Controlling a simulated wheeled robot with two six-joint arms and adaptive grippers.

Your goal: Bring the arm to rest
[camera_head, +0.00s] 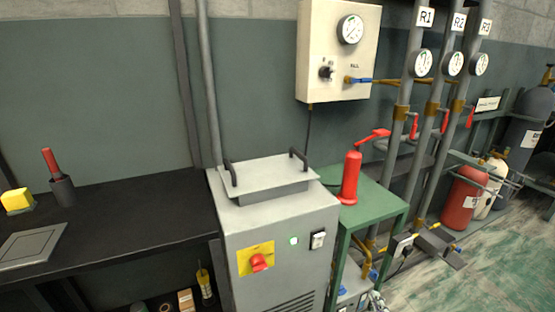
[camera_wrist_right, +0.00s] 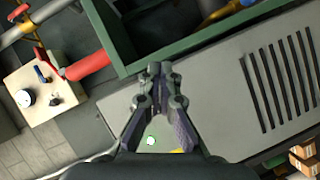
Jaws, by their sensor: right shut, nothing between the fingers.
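My right gripper (camera_wrist_right: 158,72) shows in the wrist view with its fingertips together and nothing between them. Behind its fingers is the grey face of the cabinet (camera_wrist_right: 215,100), with the vent slots at the right and a green light low in the picture. I cannot tell from this view how far the fingers are from the cabinet. In the head view the right gripper is hard to make out. My left gripper is not in view.
The grey cabinet (camera_head: 283,221) has a yellow plate with a red knob (camera_head: 260,262). A green stand (camera_head: 381,200) beside it holds a red hand pump (camera_head: 351,178). A black bench (camera_head: 135,210) lies left. Pipes with gauges and cylinders (camera_head: 465,196) stand right.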

